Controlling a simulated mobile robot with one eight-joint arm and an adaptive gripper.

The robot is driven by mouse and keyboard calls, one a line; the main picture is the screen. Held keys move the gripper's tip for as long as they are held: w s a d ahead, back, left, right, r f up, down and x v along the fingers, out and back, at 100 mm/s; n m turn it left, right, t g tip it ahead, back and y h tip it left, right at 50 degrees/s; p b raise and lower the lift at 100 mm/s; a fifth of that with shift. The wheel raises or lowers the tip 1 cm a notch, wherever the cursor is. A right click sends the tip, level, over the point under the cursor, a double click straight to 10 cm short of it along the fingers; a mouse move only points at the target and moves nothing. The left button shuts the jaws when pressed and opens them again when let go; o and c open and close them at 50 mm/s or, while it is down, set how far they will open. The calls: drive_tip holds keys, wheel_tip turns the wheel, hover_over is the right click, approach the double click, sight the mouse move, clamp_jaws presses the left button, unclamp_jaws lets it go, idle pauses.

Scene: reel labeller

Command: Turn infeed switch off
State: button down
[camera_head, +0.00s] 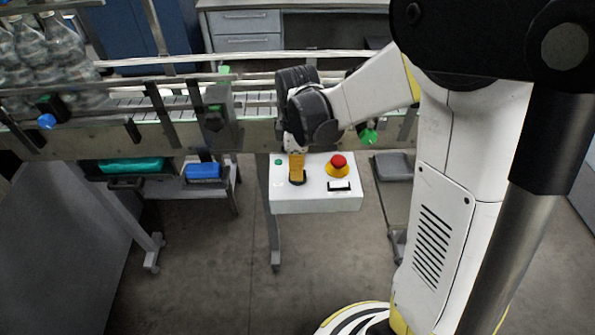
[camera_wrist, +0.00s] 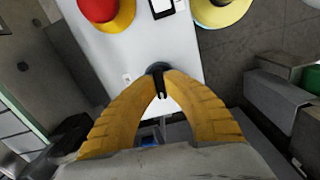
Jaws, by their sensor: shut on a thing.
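A white control box (camera_head: 315,203) hangs at the front of the conveyor; it also shows in the wrist view (camera_wrist: 125,48). My gripper (camera_head: 297,179) points down at the left part of its top face. In the wrist view its two yellow fingers (camera_wrist: 161,84) come together on a small dark switch knob (camera_wrist: 160,69) with a round black base. The fingers hide most of the knob, and I cannot read its position. The knob's dark base (camera_head: 301,184) shows just below the fingertips in the head view.
On the same box are a red emergency button (camera_head: 339,160) on a yellow base, a small green button (camera_head: 279,162) and a black-framed label (camera_head: 339,186). The conveyor (camera_head: 140,105) runs behind, with clear bottles (camera_head: 40,50) at its left. Open floor lies in front.

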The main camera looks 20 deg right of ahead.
drive_tip(key=shift+n, duration=0.6)
drive_tip(key=c, duration=1.5)
unclamp_jaws()
drive_tip(key=shift+r, duration=0.1)
wheel_tip(320, 180, up, 12)
drive_tip(key=shift+f, duration=0.1)
drive_tip(key=shift+s, duration=0.1)
